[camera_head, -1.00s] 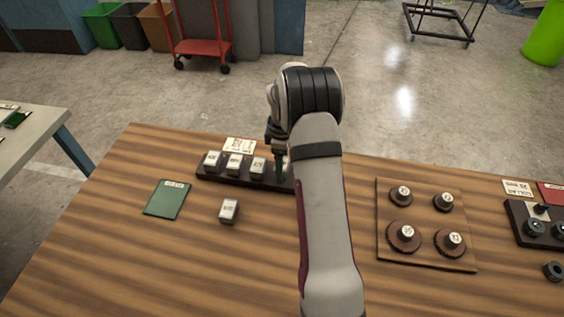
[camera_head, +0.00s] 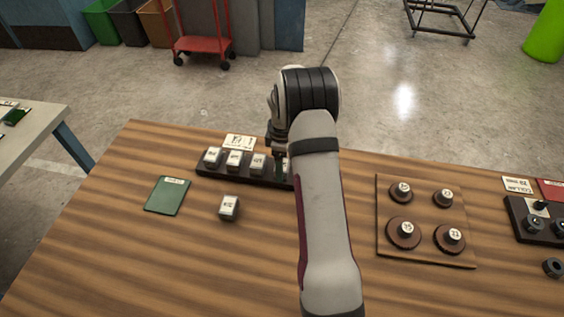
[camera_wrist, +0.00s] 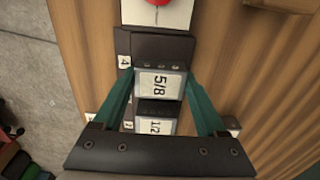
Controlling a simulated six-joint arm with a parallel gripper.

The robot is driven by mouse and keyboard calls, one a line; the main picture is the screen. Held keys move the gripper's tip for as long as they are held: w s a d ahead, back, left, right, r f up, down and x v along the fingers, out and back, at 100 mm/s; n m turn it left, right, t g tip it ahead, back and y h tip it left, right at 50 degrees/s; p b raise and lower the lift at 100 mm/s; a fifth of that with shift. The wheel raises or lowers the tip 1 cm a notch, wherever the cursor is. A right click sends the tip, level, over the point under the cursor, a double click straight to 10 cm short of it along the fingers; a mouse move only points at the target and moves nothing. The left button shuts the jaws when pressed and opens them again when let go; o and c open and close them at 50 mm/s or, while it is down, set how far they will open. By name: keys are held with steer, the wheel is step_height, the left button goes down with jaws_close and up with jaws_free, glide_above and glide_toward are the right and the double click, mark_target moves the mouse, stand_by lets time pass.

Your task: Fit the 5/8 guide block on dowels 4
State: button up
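The 5/8 guide block (camera_wrist: 160,84) is a grey block with a white label face. In the wrist view it sits between the teal fingers of my gripper (camera_wrist: 161,76), which appear to touch both sides. It is at the label 4 end of the dark rack (camera_wrist: 125,43); several small round dots show along its far edge. Whether it is fully seated on the dowels cannot be told. In the head view my gripper (camera_head: 281,170) is at the rack's right end, partly behind my arm, and the held block is hidden there. A block labelled 1/2 (camera_wrist: 155,126) is beside it.
Other labelled blocks (camera_head: 234,160) stand on the rack. A loose block (camera_head: 229,208) and a green booklet (camera_head: 167,195) lie on the table in front. A board with round knobs (camera_head: 388,253) lies right of my arm. The front left of the table is clear.

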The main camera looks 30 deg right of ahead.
steer(key=o, duration=0.3)
steer(key=shift+o, duration=0.2)
step_height(320, 180, up, 16)
steer(key=shift+f, duration=0.1)
steer(key=s+a+r+m, duration=0.3)
steer(key=s+a, duration=0.3)
steer(key=a, duration=0.2)
steer(key=s+a+r+m, duration=0.4)
steer(key=s+a, duration=0.2)
steer(key=a, duration=0.2)
steer(key=s+a+f+m+y, duration=0.1)
steer(key=s+a+f+m, duration=0.1)
steer(key=s, duration=0.6)
steer(key=s+a+f+m, duration=0.2)
steer(key=s+a+m, duration=0.3)
steer(key=s, duration=0.4)
steer(key=shift+a+m+y, duration=0.3)
steer(key=shift+a+y, duration=0.1)
steer(key=shift+a, duration=0.35)
